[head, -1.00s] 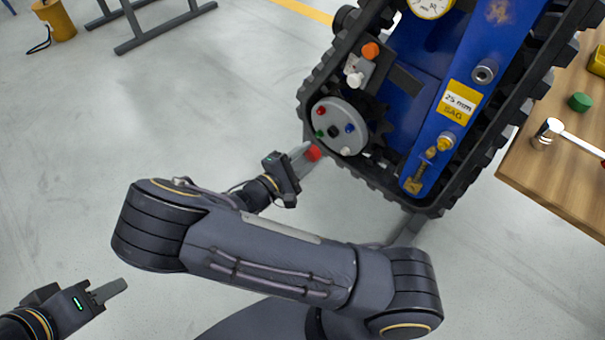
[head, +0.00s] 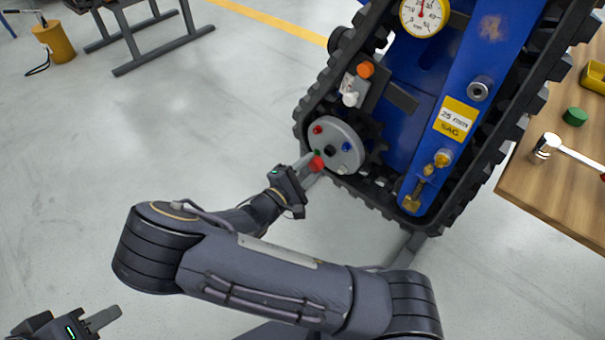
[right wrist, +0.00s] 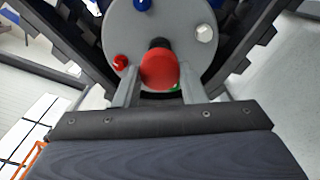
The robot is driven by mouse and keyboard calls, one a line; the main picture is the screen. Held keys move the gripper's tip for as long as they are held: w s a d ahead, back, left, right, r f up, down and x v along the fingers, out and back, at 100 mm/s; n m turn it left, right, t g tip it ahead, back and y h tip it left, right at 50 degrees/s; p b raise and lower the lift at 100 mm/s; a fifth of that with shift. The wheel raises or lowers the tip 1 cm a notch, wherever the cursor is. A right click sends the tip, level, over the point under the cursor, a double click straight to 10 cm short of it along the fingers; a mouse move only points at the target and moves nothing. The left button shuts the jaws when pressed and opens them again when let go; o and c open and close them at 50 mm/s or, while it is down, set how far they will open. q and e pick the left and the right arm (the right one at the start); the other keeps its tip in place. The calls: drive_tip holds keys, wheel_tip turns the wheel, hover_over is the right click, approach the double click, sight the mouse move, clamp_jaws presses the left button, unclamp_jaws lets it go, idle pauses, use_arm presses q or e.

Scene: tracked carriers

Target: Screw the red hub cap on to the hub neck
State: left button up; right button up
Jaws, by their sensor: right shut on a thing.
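The red hub cap (head: 317,163) is held between the fingers of my right gripper (head: 312,165), in front of the grey hub disc (head: 343,134). In the right wrist view the cap (right wrist: 160,70) sits between both fingers of my right gripper (right wrist: 161,88). The black hub neck (right wrist: 160,42) shows just above and behind the cap, at the disc's middle; it also shows in the head view (head: 330,151). I cannot tell whether cap and neck touch. My left gripper (head: 102,319) is low at the left, away from the carrier, its opening unclear.
Red, blue, white and green studs surround the neck; the red stud (right wrist: 120,62) is near one finger. Black track (head: 300,118) rings the blue frame (head: 465,85). A wooden table (head: 550,190) at right bears a hammer (head: 570,153) and a green cap (head: 575,117).

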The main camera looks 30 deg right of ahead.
sight(327, 153)
drive_tip(key=shift+x, duration=1.05)
idle(0.9)
drive_tip(key=shift+x, duration=1.4)
drive_tip(key=o, duration=1)
drive_tip(key=shift+d, duration=0.1)
drive_tip(key=p+v, duration=0.1)
drive_tip(key=v, duration=0.7)
drive_tip(key=shift+d, duration=0.1)
